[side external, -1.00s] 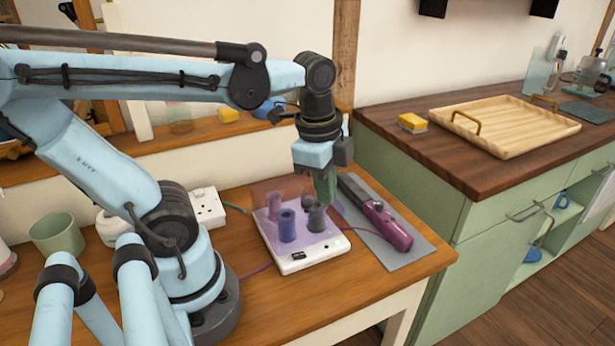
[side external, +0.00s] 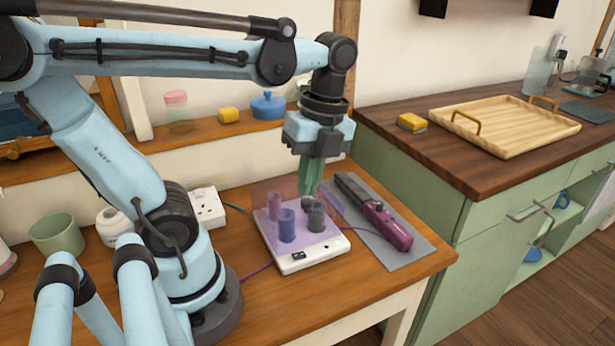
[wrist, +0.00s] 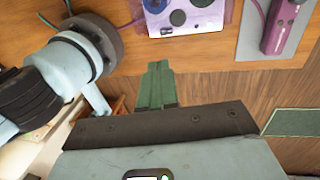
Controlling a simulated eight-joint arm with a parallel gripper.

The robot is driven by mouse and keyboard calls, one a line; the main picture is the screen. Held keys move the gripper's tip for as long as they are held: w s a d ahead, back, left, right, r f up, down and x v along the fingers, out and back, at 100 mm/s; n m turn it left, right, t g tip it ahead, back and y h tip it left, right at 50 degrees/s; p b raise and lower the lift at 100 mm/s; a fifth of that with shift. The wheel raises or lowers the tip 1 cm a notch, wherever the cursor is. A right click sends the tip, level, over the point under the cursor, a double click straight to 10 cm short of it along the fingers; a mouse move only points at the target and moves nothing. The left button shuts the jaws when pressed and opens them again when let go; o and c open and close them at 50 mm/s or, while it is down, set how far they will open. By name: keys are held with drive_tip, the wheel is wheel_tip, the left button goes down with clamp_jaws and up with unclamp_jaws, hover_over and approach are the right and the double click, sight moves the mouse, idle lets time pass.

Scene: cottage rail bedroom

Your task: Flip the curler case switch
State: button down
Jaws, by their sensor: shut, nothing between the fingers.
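The curler case (side external: 310,262) is a white box with a see-through purple lid on the wooden table. Blue, grey and mauve rollers show inside it. A small dark switch (side external: 299,255) sits on its front edge, beside a dark spot. The case also shows at the top of the wrist view (wrist: 208,29). My gripper (side external: 309,192) has green fingers, shut together and empty, pointing down. In the side view they overlap the back of the case. In the wrist view the fingertips (wrist: 158,64) are apart from the case, over the table's front edge. I cannot tell their exact height.
A purple styling iron (side external: 388,224) lies on a grey mat (side external: 405,257) right of the case. A white socket block (side external: 208,207) and a green cup (side external: 57,235) stand to the left. The table front is mostly clear. A wooden tray (side external: 505,128) is on the counter.

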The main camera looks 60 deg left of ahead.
sight(295, 256)
drive_tip(key=shift+s+f, duration=0.45)
drive_tip(key=shift+f, duration=1.8)
drive_tip(key=shift+s+f, duration=0.4)
drive_tip(key=shift+f, duration=1.85)
drive_tip(key=shift+s+f, duration=0.45)
drive_tip(key=shift+f, duration=1.8)
drive_tip(key=shift+s, duration=0.1)
drive_tip(key=shift+f+t, duration=0.2)
drive_tip(key=shift+t, duration=0.4)
drive_tip(key=shift+w+r, duration=0.1)
drive_tip(key=shift+w, duration=0.7)
drive_tip(key=shift+r, duration=0.1)
wheel_tip(295, 256, up, 14)
drive_tip(key=w, duration=0.2)
drive_tip(key=shift+w+f, duration=0.2)
drive_tip(key=shift+w, duration=0.1)
